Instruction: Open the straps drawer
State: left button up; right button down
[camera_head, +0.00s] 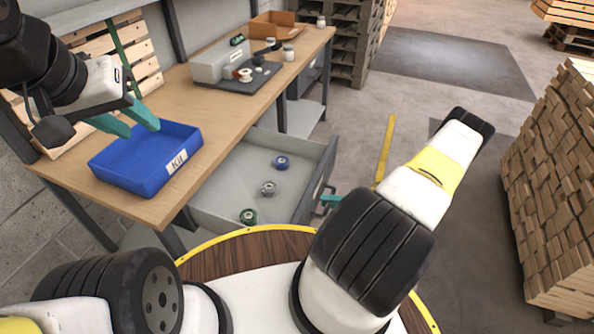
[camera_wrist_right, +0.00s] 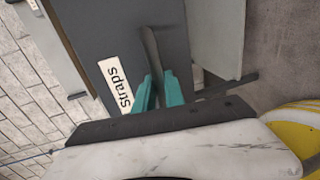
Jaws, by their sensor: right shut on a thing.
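The straps drawer (camera_head: 236,185) is a grey drawer under the workbench, standing pulled out in the head view. Blue, grey and green rolls lie inside it. Its front with the white "straps" label (camera_wrist_right: 116,85) shows in the right wrist view. My right gripper (camera_wrist_right: 158,88) has its teal fingers shut on the dark drawer handle (camera_wrist_right: 152,50). In the head view only a bit of the teal fingers (camera_head: 330,200) shows beside the drawer front; my arm hides the rest. My left gripper (camera_head: 133,122) is open and empty above the blue kit tray.
The blue tray labelled "Kit" (camera_head: 125,177) stands on the wooden bench (camera_head: 180,95). A grey device (camera_head: 218,62), small jars and a cardboard box (camera_head: 272,25) stand further back. Stacked wood (camera_head: 555,180) is at the right. The floor between is clear.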

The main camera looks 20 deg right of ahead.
jog(key=f+v, duration=0.2)
jog(key=v, duration=0.9)
jog(key=shift+s+d+f, duration=0.2)
jog(key=shift+s+d, duration=0.2)
jog(key=shift+d, duration=0.1)
jog(key=c, duration=1.4)
grip_release()
jog(key=shift+c, duration=0.2)
jog(key=v, duration=0.7)
jog(key=shift+s+d, duration=0.15)
jog(key=shift+d, duration=0.15)
jog(key=shift+r, duration=0.1)
